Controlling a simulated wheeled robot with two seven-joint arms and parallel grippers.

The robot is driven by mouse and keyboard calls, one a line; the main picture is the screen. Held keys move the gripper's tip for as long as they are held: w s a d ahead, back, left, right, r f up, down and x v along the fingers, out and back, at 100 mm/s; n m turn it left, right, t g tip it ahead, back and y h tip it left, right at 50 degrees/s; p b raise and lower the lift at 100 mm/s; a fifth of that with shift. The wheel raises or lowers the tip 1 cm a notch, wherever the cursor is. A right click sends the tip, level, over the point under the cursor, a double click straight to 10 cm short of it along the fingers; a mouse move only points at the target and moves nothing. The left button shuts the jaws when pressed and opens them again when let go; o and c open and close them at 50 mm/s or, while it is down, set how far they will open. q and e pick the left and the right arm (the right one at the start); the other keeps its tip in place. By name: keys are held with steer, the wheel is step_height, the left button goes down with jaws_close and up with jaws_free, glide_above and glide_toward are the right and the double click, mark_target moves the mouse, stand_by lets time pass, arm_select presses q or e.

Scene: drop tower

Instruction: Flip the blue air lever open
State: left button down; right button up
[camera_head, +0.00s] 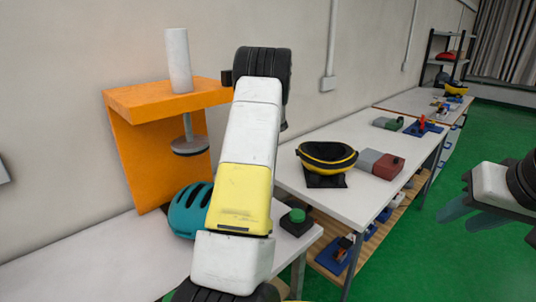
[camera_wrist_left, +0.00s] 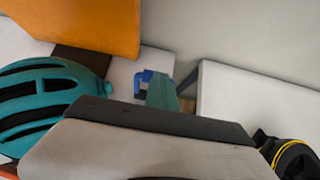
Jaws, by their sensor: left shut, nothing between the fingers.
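In the left wrist view, a small blue part (camera_wrist_left: 141,78), which looks like the blue air lever, shows at the left side of my left gripper's teal fingers (camera_wrist_left: 161,90). The fingers are shut and empty, close to the blue part; I cannot tell whether they touch it. The lever's lower part is hidden, so its position is unclear. In the head view my left arm covers both the lever and the left gripper. My right gripper (camera_head: 476,214) hangs over the green floor at the right, its teal fingers apart and empty, away from the tables.
An orange drop tower (camera_head: 150,155) with a white cylinder (camera_head: 178,60) stands on the near table. A teal helmet (camera_head: 187,212) and a green button (camera_head: 297,215) are beside my left arm. A black-yellow helmet (camera_head: 327,155) sits on the farther table (camera_head: 290,168).

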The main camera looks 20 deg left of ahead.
arm_select(q)
steer(key=shift+w+a, duration=0.2)
steer(key=shift+a, duration=0.3)
steer(key=shift+w+a, duration=0.15)
steer(key=shift+a, duration=0.35)
steer(key=shift+w+a+f, duration=0.15)
steer(key=shift+w+a, duration=0.2)
steer(key=shift+a, duration=0.45)
steer(key=shift+w+a+f, duration=0.15)
steer(key=shift+w+a, duration=0.2)
steer(key=shift+a, duration=0.45)
steer(key=shift+d, duration=0.1)
steer(key=v, duration=0.4)
steer(key=shift+r, duration=0.1)
step_height(320, 180, up, 10)
steer(key=shift+s+d, duration=0.1)
steer(key=shift+d, duration=0.05)
